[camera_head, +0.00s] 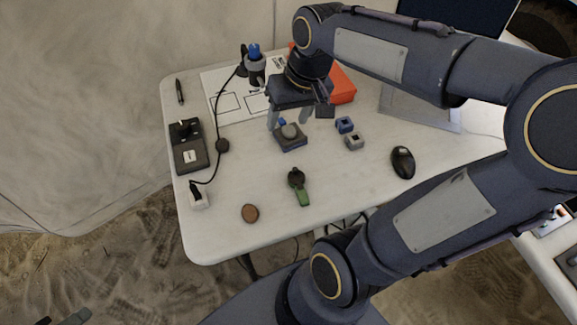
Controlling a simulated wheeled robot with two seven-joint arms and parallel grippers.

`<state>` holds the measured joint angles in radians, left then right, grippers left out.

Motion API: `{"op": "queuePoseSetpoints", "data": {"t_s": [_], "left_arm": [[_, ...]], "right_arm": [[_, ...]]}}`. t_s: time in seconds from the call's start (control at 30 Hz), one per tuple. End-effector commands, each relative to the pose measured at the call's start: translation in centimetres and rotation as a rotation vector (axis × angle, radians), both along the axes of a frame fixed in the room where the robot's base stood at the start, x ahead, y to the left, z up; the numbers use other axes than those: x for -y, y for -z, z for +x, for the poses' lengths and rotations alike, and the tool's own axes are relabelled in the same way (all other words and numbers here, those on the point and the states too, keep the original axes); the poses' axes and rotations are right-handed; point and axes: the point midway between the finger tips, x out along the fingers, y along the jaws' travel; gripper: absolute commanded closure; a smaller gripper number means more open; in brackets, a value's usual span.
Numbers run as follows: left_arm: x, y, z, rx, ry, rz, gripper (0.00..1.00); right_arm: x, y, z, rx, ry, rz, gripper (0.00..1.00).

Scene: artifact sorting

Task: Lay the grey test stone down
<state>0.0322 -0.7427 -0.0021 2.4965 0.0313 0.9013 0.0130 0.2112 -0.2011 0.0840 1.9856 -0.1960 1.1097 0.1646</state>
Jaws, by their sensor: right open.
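The grey test stone (290,131) looks like a small rounded grey piece. It rests on a small dark square block (291,143) on the white table. My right gripper (288,119) points down just above and behind it, with its fingers spread apart, one to each side. I cannot tell whether a finger touches the stone. A small blue part shows behind the stone, partly hidden. Dark parts at the bottom left corner may be my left gripper (72,318), cut off by the picture edge.
Near the block are a blue cube (344,124), a grey cube (354,141), a black mouse (402,162), a green-handled tool (300,188) and a brown disc (250,213). An orange box (342,86) and white sheet (212,82) lie behind. A corded dark device (190,155) sits left.

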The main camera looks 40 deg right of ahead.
Motion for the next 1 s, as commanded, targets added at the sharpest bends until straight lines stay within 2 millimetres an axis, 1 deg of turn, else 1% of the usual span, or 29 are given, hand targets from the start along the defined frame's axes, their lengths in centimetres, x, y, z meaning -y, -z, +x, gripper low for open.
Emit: {"op": "queuePoseSetpoints", "data": {"t_s": [0.03,0.1,0.2,0.33,0.4,0.5,0.77,0.87,0.97,1.0], "left_arm": [[0.0,0.0,0.0,0.000,0.000,0.000,0.64],[0.0,0.0,0.0,0.000,0.000,0.000,0.64],[0.0,0.0,0.0,0.000,0.000,0.000,0.64],[0.0,0.0,0.0,0.000,0.000,0.000,0.64],[0.0,0.0,0.0,0.000,0.000,0.000,0.64],[0.0,0.0,0.0,0.000,0.000,0.000,0.64],[0.0,-0.1,0.0,0.000,0.000,0.000,0.64],[0.0,-1.4,0.0,0.000,0.000,0.000,0.64],[0.0,-3.9,0.0,0.000,0.000,0.000,0.64],[0.0,-5.0,0.0,0.000,0.000,0.000,0.64]], "right_arm": [[-1.5,-0.1,-2.3,0.055,-0.021,0.022,0.45],[-3.5,0.3,-4.8,0.121,-0.050,0.057,0.45],[-5.8,1.3,-7.7,0.202,-0.080,0.105,0.45],[-7.8,2.5,-9.9,0.272,-0.105,0.150,0.45],[-8.4,2.9,-10.5,0.291,-0.111,0.163,0.45],[-8.7,3.2,-10.8,0.302,-0.115,0.171,0.45],[-8.7,3.0,-10.8,0.301,-0.115,0.170,0.45],[-8.7,1.7,-10.7,0.301,-0.114,0.171,0.45],[-8.6,-0.8,-10.7,0.300,-0.114,0.170,0.45],[-8.6,-1.8,-10.7,0.300,-0.114,0.170,0.45]]}}
